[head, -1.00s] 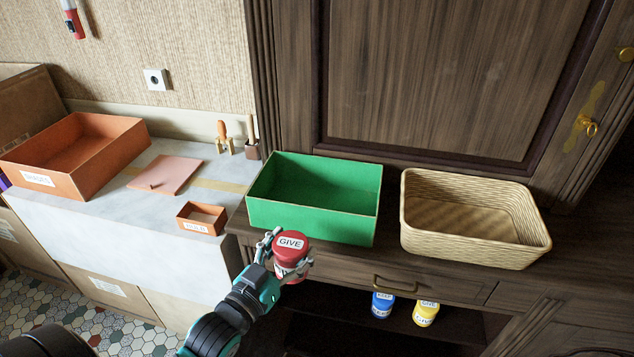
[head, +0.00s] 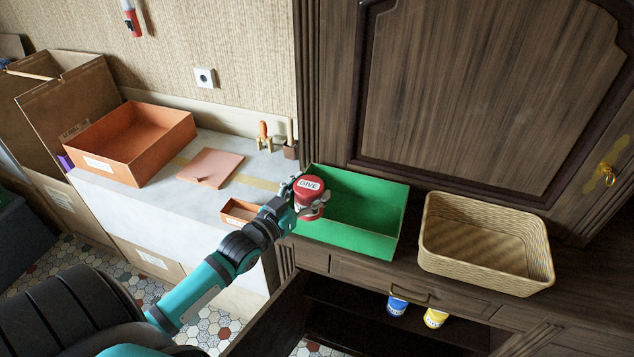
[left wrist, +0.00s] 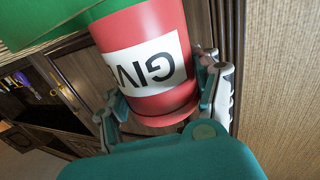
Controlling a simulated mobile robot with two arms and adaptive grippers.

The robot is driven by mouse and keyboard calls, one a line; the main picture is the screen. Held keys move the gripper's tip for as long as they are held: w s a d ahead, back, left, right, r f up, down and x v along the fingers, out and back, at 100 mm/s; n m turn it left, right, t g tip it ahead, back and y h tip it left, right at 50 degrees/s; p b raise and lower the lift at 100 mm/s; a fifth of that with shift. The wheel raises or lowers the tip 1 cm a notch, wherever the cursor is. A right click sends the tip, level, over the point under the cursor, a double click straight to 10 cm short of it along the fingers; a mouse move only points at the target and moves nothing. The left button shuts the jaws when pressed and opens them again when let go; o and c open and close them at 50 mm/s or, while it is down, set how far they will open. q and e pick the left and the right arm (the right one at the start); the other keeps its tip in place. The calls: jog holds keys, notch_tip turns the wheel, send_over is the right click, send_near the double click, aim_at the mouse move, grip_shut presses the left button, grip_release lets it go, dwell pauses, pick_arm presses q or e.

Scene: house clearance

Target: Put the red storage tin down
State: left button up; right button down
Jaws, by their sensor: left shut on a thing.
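The red storage tin (head: 309,186) has a white label reading GIVE. My left gripper (head: 305,202) is shut on it and holds it upright in front of the left end of the green box (head: 380,242), partly overlapping it in the head view. In the left wrist view the tin (left wrist: 150,60) fills the space between the two fingers (left wrist: 165,100), its label upside down. A green edge (left wrist: 30,30) shows beside it there. I cannot tell whether the tin is over the box's inside or still at its near rim. My right gripper is not in view.
A wicker basket (head: 470,275) stands right of the green box on the dark cabinet. Blue (head: 397,304) and yellow (head: 435,317) tins are on the shelf below. A larger orange box (head: 130,165) and a small orange box (head: 236,212) stand on the pale counter at left.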

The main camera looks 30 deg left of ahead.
pick_arm(q)
jog(key=w+a+f+p, duration=0.2)
jog(key=w+a+f, duration=0.1)
jog(key=w, duration=0.3)
jog(key=shift+f, duration=0.5)
jog(key=shift+f+b, duration=0.5)
jog(key=shift+f, duration=0.15)
jog(key=o, duration=1.4)
jog(key=shift+s, duration=0.1)
jog(key=s, duration=0.4)
jog(key=s+b, duration=0.1)
jog(key=s, duration=0.3)
jog(key=s+r, duration=0.1)
jog(key=s, duration=0.3)
jog(key=shift+a+r, duration=0.1)
jog(key=shift+a, duration=0.3)
